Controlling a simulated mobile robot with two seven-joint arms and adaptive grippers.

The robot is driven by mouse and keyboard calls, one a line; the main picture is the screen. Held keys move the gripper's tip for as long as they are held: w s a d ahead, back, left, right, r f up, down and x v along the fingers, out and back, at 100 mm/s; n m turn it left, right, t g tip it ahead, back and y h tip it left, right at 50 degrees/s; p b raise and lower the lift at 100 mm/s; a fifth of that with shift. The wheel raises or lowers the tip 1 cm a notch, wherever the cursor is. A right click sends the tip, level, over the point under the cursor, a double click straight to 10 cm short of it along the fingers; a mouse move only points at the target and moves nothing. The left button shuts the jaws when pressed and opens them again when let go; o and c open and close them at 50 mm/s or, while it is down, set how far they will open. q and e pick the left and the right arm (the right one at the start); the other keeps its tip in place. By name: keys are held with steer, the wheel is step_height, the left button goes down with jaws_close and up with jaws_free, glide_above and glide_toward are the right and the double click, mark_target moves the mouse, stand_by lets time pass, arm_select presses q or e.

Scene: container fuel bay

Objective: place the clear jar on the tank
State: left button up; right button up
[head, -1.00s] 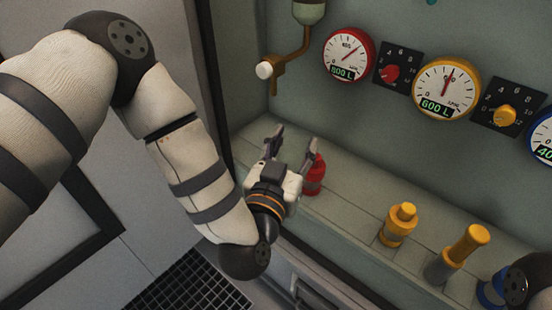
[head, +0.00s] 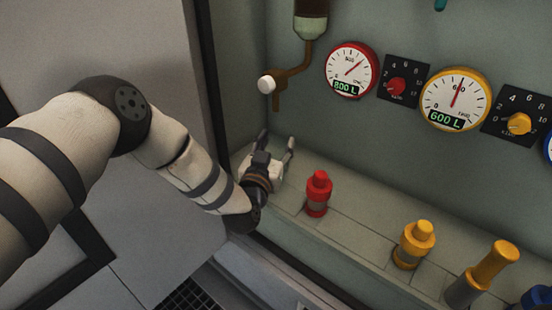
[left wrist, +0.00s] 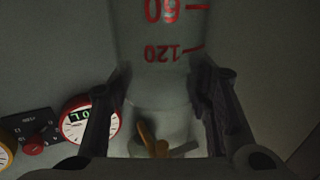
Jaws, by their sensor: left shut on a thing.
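The clear jar (left wrist: 160,85) fills the middle of the left wrist view, with red marks and the numbers 60 and 120 on its wall. It stands between the two fingers of my left gripper, which is shut on it. In the head view my left gripper (head: 276,143) is over the left end of the ledge, below the tap; I cannot make out the jar there. A vessel with a dark upper part and pale lower end (head: 311,22), perhaps the tank, hangs at the top edge, mostly cut off. My right gripper is not in view.
A brown pipe (head: 293,74) with a white-knobbed tap (head: 267,84) comes down from the vessel. On the ledge (head: 345,225) stand a red fitting (head: 318,192) and a yellow one (head: 414,244), with others to the right. Gauges, such as the red-rimmed one (head: 350,69), line the back wall.

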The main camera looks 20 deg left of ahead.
mark_target(275, 156)
arm_select(q)
steer(key=f, duration=0.2)
steer(key=f+b, duration=0.1)
steer(key=shift+w+a+f, duration=0.15)
steer(key=shift+w+f, duration=0.05)
steer(key=shift+f, duration=0.2)
steer(key=shift+r, duration=0.15)
steer(key=o, duration=1.1)
steer(key=shift+r, duration=0.1)
steer(key=s+p, duration=0.1)
steer(key=s, duration=0.7)
steer(key=s+p, duration=0.1)
steer(key=s, duration=0.3)
steer(key=shift+d+p, duration=0.3)
steer(key=shift+p, duration=0.05)
